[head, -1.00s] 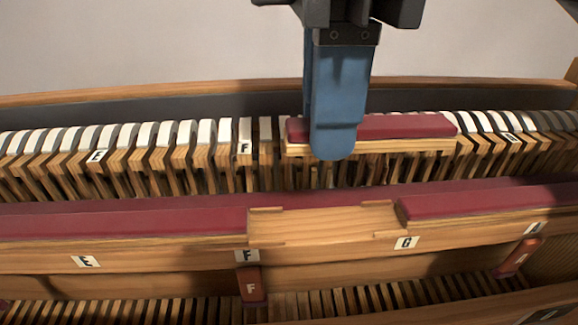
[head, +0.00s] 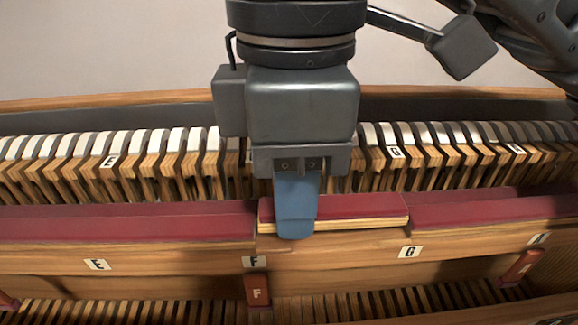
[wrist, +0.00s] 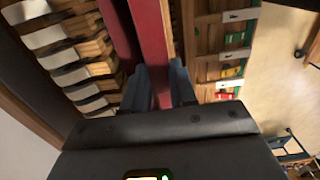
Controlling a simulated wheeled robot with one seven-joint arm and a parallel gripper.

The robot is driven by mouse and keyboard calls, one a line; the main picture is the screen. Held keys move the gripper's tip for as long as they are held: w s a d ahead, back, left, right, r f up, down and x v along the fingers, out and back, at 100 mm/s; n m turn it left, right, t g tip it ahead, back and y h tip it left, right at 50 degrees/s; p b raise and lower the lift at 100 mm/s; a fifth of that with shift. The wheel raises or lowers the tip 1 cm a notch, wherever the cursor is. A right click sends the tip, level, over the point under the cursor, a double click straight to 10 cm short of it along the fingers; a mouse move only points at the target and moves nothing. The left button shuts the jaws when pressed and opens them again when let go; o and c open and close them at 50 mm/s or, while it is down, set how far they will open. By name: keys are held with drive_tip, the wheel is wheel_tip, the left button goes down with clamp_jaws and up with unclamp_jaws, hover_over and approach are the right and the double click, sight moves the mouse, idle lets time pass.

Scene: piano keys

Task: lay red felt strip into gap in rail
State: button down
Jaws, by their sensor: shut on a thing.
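The red felt strip (head: 360,207), on its pale wood backing, is at the gap in the rail between the F and G labels. My gripper (head: 296,232) is shut on it near its left end, with one blue finger in front. The strip's left end is close to the left felt section (head: 130,224) and its right end close to the right felt section (head: 490,208). Its wood edge still shows at the front, and I cannot tell whether it is fully seated. In the wrist view the strip (wrist: 150,40) runs between the blue fingers.
The wooden rail (head: 340,250) carries letter labels. Rows of hammers (head: 130,150) stand behind it. Thin wooden parts (head: 380,300) fill the space below.

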drive_tip(key=shift+f, duration=0.5)
drive_tip(key=c, duration=0.9)
unclamp_jaws()
wheel_tip(320, 180, up, 13)
drive_tip(key=shift+r+b, duration=0.15)
drive_tip(key=shift+b, duration=0.15)
